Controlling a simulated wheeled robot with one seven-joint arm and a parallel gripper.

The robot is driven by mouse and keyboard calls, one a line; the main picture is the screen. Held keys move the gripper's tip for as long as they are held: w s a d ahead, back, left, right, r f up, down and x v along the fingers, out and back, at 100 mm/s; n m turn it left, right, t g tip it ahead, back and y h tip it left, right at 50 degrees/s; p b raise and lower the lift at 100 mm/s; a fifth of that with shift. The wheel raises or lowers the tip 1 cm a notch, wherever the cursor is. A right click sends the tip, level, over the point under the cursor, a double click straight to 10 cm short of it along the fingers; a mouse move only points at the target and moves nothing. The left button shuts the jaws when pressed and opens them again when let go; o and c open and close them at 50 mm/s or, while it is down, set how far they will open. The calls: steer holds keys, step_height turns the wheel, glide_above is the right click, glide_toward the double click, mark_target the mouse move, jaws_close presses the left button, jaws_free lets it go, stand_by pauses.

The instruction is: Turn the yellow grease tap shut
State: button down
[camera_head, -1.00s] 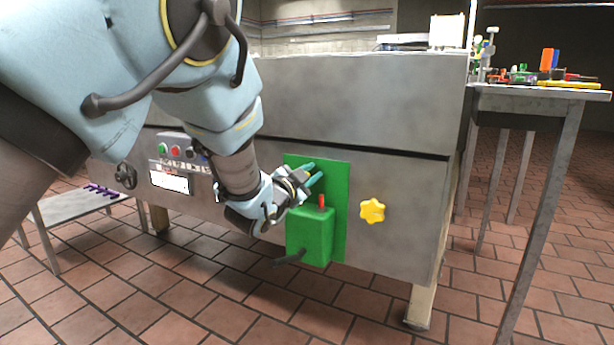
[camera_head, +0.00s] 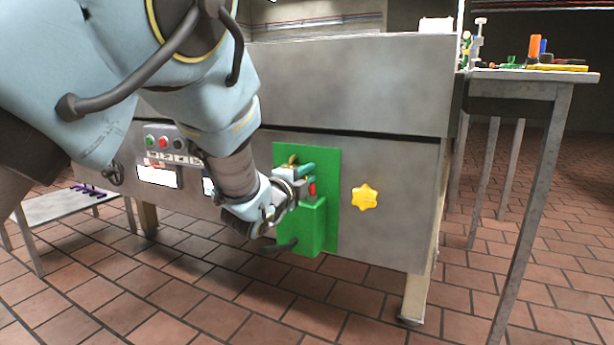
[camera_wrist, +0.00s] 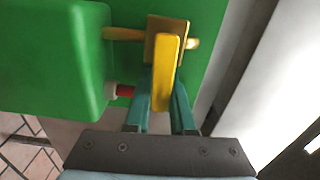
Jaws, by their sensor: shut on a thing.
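The yellow grease tap (camera_wrist: 164,70) shows in the wrist view as a flat yellow lever on a brass-coloured pipe by the green panel. Its lever lies between the two teal fingers of my gripper (camera_wrist: 161,92), which is shut on it. In the head view my gripper (camera_head: 306,175) is at the upper part of the green panel, above the green box. Only a small piece of the tap (camera_head: 292,159) shows there, and the fingers hide most of it.
The green box (camera_head: 306,230) juts out just below my gripper, with a red part (camera_head: 312,189) on top. A yellow star knob (camera_head: 365,197) sits to the right on the grey machine (camera_head: 400,170). A table with small objects (camera_head: 520,77) stands at the right.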

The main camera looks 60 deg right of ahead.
steer(key=shift+f+m, duration=0.25)
steer(key=shift+m, duration=0.15)
steer(key=c, duration=0.8)
jaws_free()
steer(key=shift+o, duration=0.2)
steer(key=a+p, duration=0.2)
steer(key=a, duration=0.9)
